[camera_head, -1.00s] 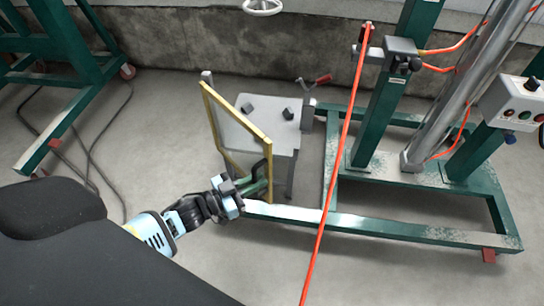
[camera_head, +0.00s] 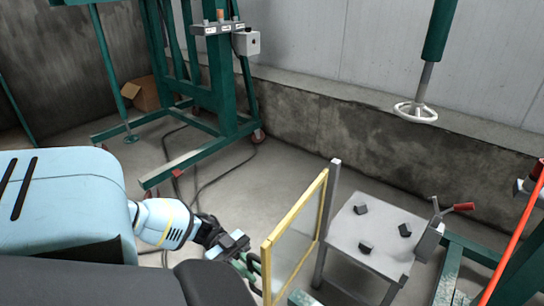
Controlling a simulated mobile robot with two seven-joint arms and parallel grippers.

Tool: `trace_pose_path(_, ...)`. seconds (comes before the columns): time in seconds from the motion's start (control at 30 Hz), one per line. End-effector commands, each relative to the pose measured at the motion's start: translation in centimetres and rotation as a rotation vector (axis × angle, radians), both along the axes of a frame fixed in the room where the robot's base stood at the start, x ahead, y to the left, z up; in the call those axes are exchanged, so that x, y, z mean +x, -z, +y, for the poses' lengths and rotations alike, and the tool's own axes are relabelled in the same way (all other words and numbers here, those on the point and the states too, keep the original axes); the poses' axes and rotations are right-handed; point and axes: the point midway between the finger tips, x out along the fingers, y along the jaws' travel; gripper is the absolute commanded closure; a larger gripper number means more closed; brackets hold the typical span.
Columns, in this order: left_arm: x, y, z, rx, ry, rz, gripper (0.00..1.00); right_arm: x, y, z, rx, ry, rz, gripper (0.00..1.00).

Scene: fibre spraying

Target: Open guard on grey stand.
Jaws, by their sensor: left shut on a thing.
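The guard (camera_head: 297,222) is a yellow-framed clear panel, upright at the left side of the grey stand (camera_head: 352,240). Its far edge meets a grey post (camera_head: 327,215), and its near edge points toward me, away from the stand top. My left gripper (camera_head: 246,262) is at the near edge of the guard, shut on its green handle (camera_head: 257,266). The fingers are small and partly hidden here. The lower part of the guard runs out of the picture. My right gripper is out of view.
Black blocks (camera_head: 404,230) sit on the stand top, with a red-handled clamp (camera_head: 460,207) at its right edge. A green wheeled frame (camera_head: 215,90) stands at the back left, with cables (camera_head: 205,180) on the floor. Floor left of the guard is mostly clear.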

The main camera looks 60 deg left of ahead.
Motion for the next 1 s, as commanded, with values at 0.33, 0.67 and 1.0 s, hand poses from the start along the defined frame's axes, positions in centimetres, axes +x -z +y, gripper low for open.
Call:
trace_pose_path(0.33, -0.7, 0.1, 2.2, 0.004, -0.003, 0.002, 1.0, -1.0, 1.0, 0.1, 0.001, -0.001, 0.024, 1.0)
trace_pose_path(0.67, -0.7, 0.1, 2.3, 0.004, -0.004, 0.002, 1.0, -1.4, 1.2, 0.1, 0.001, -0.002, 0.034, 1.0)
trace_pose_path(1.0, -0.7, 0.1, 2.3, 0.002, -0.004, 0.002, 0.71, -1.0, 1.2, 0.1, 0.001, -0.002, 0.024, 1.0)
